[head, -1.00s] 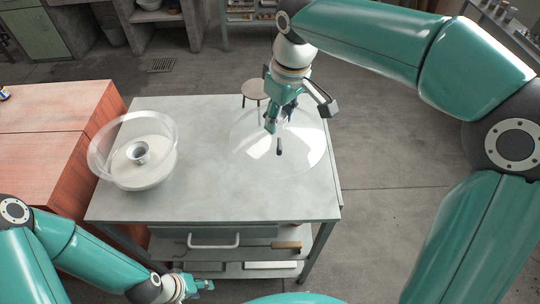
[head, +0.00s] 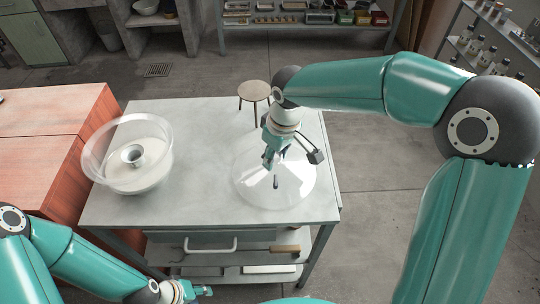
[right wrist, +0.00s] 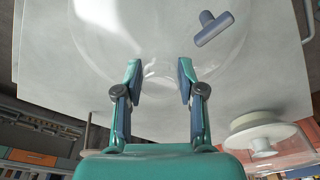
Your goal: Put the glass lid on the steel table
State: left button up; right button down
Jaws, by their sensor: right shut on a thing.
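The glass lid (head: 300,190) is a clear, round, shallow piece over the right half of the pale grey steel table (head: 205,190). Whether the lid touches the tabletop is unclear. My left gripper (head: 198,291) is low in front of the table, too small to read.
A red-brown bench (head: 45,150) adjoins on the left. A round stool (head: 254,90) stands behind. The table's middle is clear. A drawer handle (head: 211,247) is at the front.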

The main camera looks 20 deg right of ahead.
aim_at(281, 167)
jog(key=c, duration=0.7)
grip_release()
notch_tip(281, 167, up, 12)
jog(key=s+p, duration=0.1)
jog(key=shift+s+d, duration=0.3)
jog(key=shift+d, duration=0.15)
